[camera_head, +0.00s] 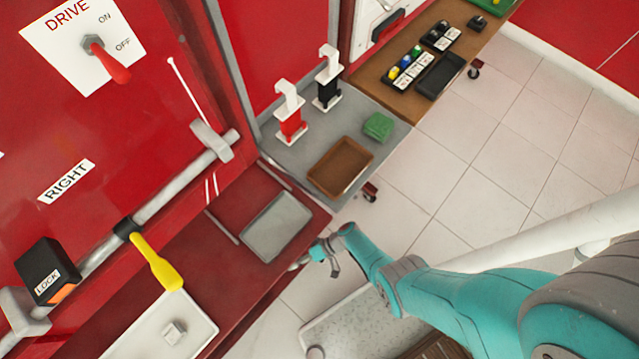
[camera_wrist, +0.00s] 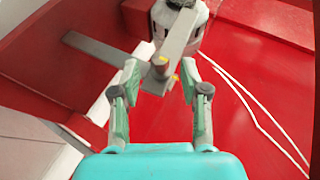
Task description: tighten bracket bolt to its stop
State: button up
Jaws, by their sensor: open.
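My gripper (camera_wrist: 160,78) is open, with its two green-grey fingers spread in the wrist view. Grey flat bars (camera_wrist: 182,38) cross just ahead of and between the fingertips, with small yellow marks near the crossing. A rounded grey housing (camera_wrist: 198,14) sits behind them against the red surface. I cannot tell for sure which part is the bracket bolt, or whether a fingertip touches the bars. In the head view my gripper (camera_head: 322,254) is at the edge of the red bench, right of a grey tray; the bolt cannot be made out there.
The grey tray (camera_head: 252,243) lies on the red bench. A yellow-handled lever (camera_head: 158,264) sticks out from the rod at left, near a black LOCK box (camera_head: 46,270). A brown tray (camera_head: 313,176), green block (camera_head: 378,126) and two dispensers stand behind. Tiled floor is open at right.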

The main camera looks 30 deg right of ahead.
jog(key=v, duration=1)
jog(key=shift+s+d, duration=0.2)
jog(key=shift+d, duration=0.1)
